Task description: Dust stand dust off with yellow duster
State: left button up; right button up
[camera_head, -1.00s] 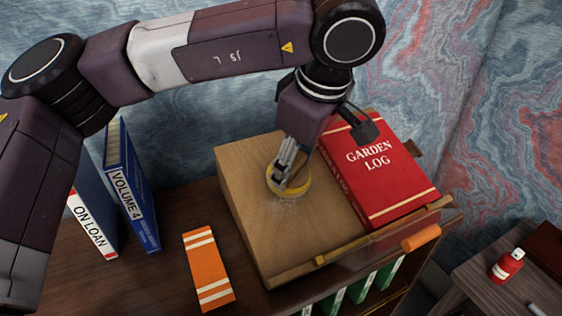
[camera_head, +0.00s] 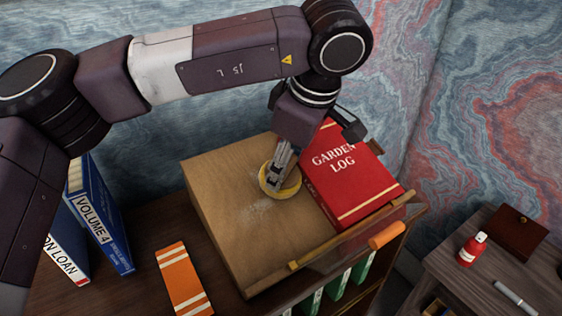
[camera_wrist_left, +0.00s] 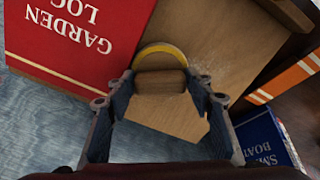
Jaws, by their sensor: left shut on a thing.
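My left gripper (camera_head: 280,172) is shut on the yellow duster (camera_head: 291,191), a round yellow-rimmed pad, on the sloping wooden stand (camera_head: 235,225). In the left wrist view the duster's yellow rim (camera_wrist_left: 160,50) shows just beyond my fingers (camera_wrist_left: 160,88), with its brown handle part between them. A patch of pale dust (camera_head: 260,208) lies on the stand just left of and below the duster. The red Garden Log book (camera_head: 350,175) lies on the stand's right part, close to the gripper; it also shows in the left wrist view (camera_wrist_left: 75,45). My right gripper is not in view.
Blue books, Volume 4 (camera_head: 100,220) and On Loan (camera_head: 65,245), stand at the left. An orange book (camera_head: 184,281) lies in front of the stand. An orange handle (camera_head: 387,235) sits by its right edge. A side table (camera_head: 480,270) holds a red bottle (camera_head: 472,249).

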pick_arm(q)
jog(key=shift+s+d+f+b, duration=0.45)
jog(key=shift+s+d+f, duration=0.05)
jog(key=shift+s, duration=0.35)
jog(key=shift+s+a+b, duration=0.3)
jog(key=shift+a+b, duration=0.25)
jog(key=shift+a, duration=0.1)
jog(key=shift+s+a+r+b, duration=0.1)
jog(key=shift+s+a+b, duration=0.1)
jog(key=shift+s+a, duration=0.25)
jog(key=shift+s+a+b, duration=0.2)
jog(key=shift+a, duration=0.3)
jog(key=shift+s+a+b, duration=0.35)
jog(key=shift+a+b, duration=0.2)
jog(key=shift+a, duration=0.05)
jog(key=shift+s+a+b, duration=0.45)
jog(key=shift+s+a, duration=0.25)
jog(key=shift+a, duration=0.3)
jog(key=shift+s+a+b, duration=0.4)
jog(key=shift+a+b, duration=0.05)
jog(key=shift+a, duration=0.15)
jog(key=shift+s+a, duration=0.6)
jog(key=shift+a, duration=0.3)
jog(key=shift+b, duration=0.35)
